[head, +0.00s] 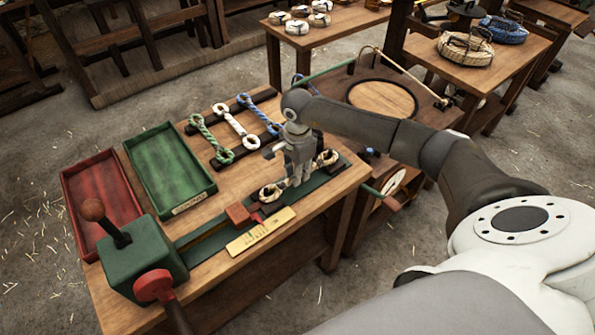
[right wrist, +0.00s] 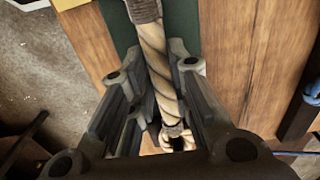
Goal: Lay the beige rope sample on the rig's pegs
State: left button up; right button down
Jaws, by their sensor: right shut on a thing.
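The beige rope sample (right wrist: 157,55) lies between the fingers of my right gripper (right wrist: 155,95), which is shut on its middle. In the head view my right gripper (head: 297,178) points down over the green bed of the rig (head: 207,247). One looped end of the beige rope (head: 270,193) shows left of the gripper and the other (head: 328,157) right of it, both over or very near the rig's dark peg blocks. I cannot tell whether the loops are around the pegs or just above them. My left gripper is out of view.
A green tray (head: 168,172) and a red tray (head: 101,199) lie at the table's left. Green, white and blue rope samples (head: 235,126) rest on dark rails behind the rig. A green box with levers (head: 143,262) stands at the rig's left end, near a yellow plate (head: 262,232).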

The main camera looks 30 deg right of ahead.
jog(key=shift+f, duration=0.15)
jog(key=c, duration=1.3)
grip_release()
jog(key=shift+r+p, duration=1.8)
jog(key=shift+r, duration=1.75)
notch_tip(320, 180, up, 12)
jog(key=shift+a+f, duration=0.1)
